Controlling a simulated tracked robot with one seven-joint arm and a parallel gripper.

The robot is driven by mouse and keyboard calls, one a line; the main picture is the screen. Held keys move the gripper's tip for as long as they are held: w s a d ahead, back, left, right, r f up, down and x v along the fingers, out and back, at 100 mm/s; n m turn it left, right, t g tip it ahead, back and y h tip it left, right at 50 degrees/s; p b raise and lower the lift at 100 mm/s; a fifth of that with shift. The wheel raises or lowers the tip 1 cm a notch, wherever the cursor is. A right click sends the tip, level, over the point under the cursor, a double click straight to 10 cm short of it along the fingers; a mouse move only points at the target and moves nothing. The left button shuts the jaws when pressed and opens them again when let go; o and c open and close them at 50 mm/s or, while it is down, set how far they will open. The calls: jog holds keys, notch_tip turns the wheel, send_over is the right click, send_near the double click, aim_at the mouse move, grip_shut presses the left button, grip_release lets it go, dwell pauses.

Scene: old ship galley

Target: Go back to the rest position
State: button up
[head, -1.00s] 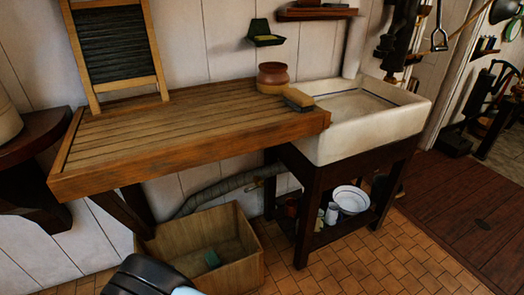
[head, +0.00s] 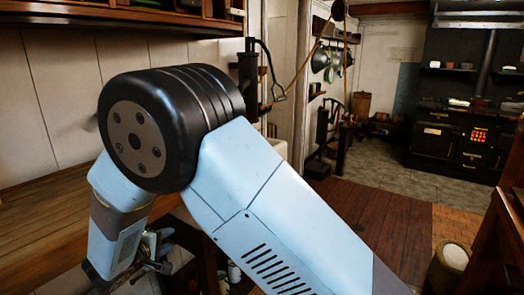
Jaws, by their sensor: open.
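My arm fills the left and middle of the head view, folded at a large black joint. My gripper (head: 153,258) shows small and partly hidden at the lower left, below the pale blue forearm. It is open, and I see nothing held in it. It hangs in front of the wooden draining board (head: 40,215), and I cannot tell the gap between them.
A black stove (head: 455,140) with a glowing grate stands at the back right. A pale-topped barrel (head: 455,257) and wooden furniture (head: 490,250) are at the right. The plank floor (head: 375,215) between is clear.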

jog(key=w+d+r+m+g+h, duration=0.25)
jog(key=d+r, duration=0.35)
jog(key=d, duration=0.3)
jog(key=w+d+r+m+g+h, duration=0.15)
jog(key=w+d+r, duration=0.3)
jog(key=d, duration=0.45)
jog(key=d+r+m+g, duration=0.1)
jog(key=d+r, duration=0.2)
jog(key=d, duration=0.3)
jog(key=s+d+r+m+g+y, duration=0.1)
jog(key=d+r+m, duration=0.1)
jog(key=d, duration=0.3)
jog(key=d+r+m+g, duration=0.1)
jog(key=d+r, duration=0.2)
jog(key=d, duration=0.3)
jog(key=s+d+r+m+y, duration=0.2)
jog(key=s+d+r+m, duration=0.2)
jog(key=s+d, duration=0.6)
jog(key=s+d+r+m+y, duration=0.3)
jog(key=s+d, duration=0.7)
jog(key=s, duration=0.2)
jog(key=shift+s+d+r+m+y, duration=0.2)
jog(key=shift+d+r+m+y, duration=0.1)
jog(key=shift+d+r+m, duration=0.1)
